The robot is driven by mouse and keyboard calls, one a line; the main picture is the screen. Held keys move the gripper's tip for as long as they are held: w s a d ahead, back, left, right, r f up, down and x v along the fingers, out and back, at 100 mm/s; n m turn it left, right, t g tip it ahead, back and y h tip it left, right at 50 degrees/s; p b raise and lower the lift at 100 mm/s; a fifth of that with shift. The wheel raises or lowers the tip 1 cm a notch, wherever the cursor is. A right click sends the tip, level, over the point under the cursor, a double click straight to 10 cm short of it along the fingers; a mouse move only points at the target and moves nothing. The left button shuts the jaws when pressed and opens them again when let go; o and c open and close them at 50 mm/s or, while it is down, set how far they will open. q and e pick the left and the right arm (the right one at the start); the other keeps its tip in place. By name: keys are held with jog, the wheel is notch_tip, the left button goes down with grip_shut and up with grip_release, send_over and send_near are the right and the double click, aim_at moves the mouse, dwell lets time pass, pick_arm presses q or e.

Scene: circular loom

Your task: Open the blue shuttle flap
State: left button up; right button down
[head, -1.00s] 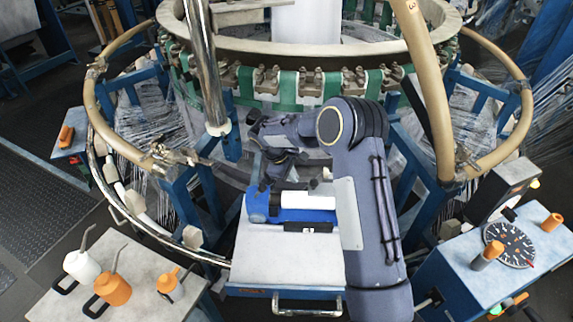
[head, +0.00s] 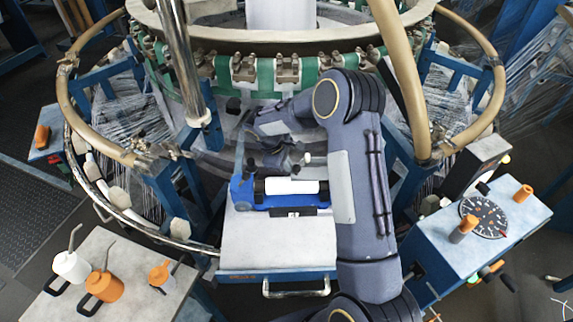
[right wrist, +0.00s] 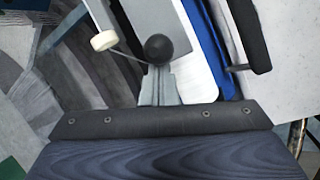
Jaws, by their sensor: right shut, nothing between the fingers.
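The blue shuttle (head: 292,205) lies on a pale worktop in front of the loom, with a white roll (head: 291,187) along it. A thin grey-blue piece (head: 239,157) stands upright at its left end; it looks like the raised flap, though I cannot be sure. My right gripper (head: 284,163) is shut and empty, just above the shuttle's back edge. In the right wrist view its grey fingers (right wrist: 160,86) are together behind a round black knob (right wrist: 159,47). Whether they touch the knob I cannot tell. The blue shuttle body (right wrist: 207,45) runs beside them. My left gripper is out of view.
The pale worktop (head: 275,248) has bare room in front of the shuttle. The loom ring (head: 300,40) and a chrome post (head: 187,70) stand behind. Orange and white oil cans (head: 103,285) are at front left. A blue control box (head: 450,250) is at right.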

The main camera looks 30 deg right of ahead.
jog(key=shift+s+d+r+y, duration=0.15)
jog(key=shift+r+y, duration=0.15)
jog(key=shift+r, duration=0.15)
jog(key=shift+r, duration=0.15)
